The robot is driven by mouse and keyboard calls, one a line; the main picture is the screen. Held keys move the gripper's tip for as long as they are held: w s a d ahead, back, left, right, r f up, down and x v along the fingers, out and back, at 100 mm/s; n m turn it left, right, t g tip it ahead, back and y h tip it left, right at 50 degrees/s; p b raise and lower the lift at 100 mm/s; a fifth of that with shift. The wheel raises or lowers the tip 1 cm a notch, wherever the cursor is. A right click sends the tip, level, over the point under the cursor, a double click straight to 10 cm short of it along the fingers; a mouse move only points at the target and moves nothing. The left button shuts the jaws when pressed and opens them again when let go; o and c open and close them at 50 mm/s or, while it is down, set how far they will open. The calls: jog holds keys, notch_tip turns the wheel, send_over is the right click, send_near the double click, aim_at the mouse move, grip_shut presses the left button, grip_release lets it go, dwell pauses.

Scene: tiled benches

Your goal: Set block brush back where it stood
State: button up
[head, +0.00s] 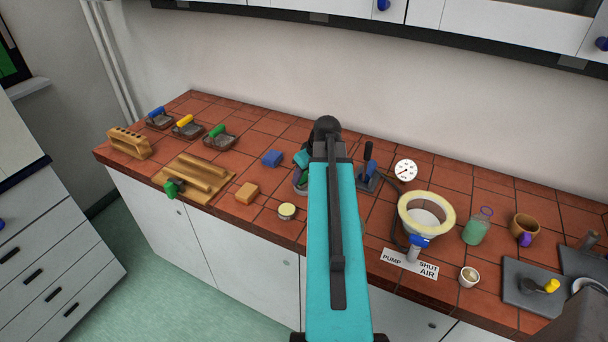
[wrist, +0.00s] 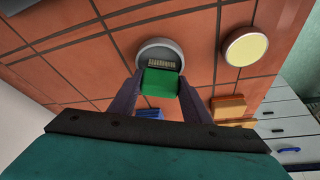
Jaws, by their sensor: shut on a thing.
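The block brush (wrist: 160,82) has a green back and pale bristles. It is between the fingertips of my gripper (wrist: 160,92), which is shut on it. In the wrist view it overlaps a round grey dish (wrist: 172,47), with the bristles seen against the dish's inside. I cannot tell whether the brush touches the dish. In the head view my arm hides most of this spot, and only the left edge of the dish (head: 297,181) shows beside it.
A round tin with a pale yellow top (head: 287,211), a blue block (head: 272,158) and an orange block (head: 246,193) lie left of my arm. A wooden board (head: 205,171) is farther left. A lever stand (head: 367,178) and a ring-topped pump (head: 427,214) stand to the right.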

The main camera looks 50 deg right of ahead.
aim_at(306, 173)
jog(key=shift+f, duration=0.25)
jog(key=o, duration=1)
jog(key=shift+r, duration=0.1)
jog(key=shift+b+v, duration=1.45)
jog(key=shift+v, duration=1.15)
jog(key=shift+b+v, duration=0.8)
jog(key=shift+v, duration=3.45)
jog(key=shift+d, duration=0.1)
